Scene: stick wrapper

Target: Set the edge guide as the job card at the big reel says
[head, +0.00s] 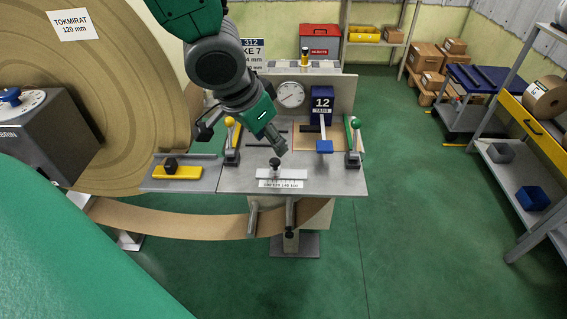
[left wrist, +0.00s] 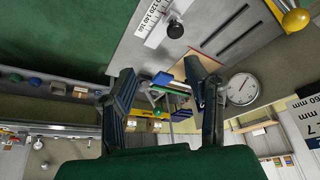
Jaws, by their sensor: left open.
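The big reel (head: 120,150) of brown paper fills the left of the head view. Its white card (head: 73,25) reads "TOKMIRAT 120 mm". The edge guide's black knob (head: 275,164) stands at a white scale (head: 282,178) on the grey table's front edge. The scale's figures are small; exactly where the guide sits on it cannot be told. In the left wrist view, the knob (left wrist: 174,30) and scale (left wrist: 155,22) are at the top. My left gripper (head: 277,144) is above the table, near the knob and apart from it. Its fingers (left wrist: 160,78) are spread and empty. My right gripper is not in view.
A yellow-knobbed lever (head: 230,140) and a green-knobbed lever (head: 353,140) stand on the table (head: 340,184). A dial (head: 290,95) and a blue block marked 12 (head: 322,106) are behind. Another sign (head: 253,48) is partly hidden by my arm.

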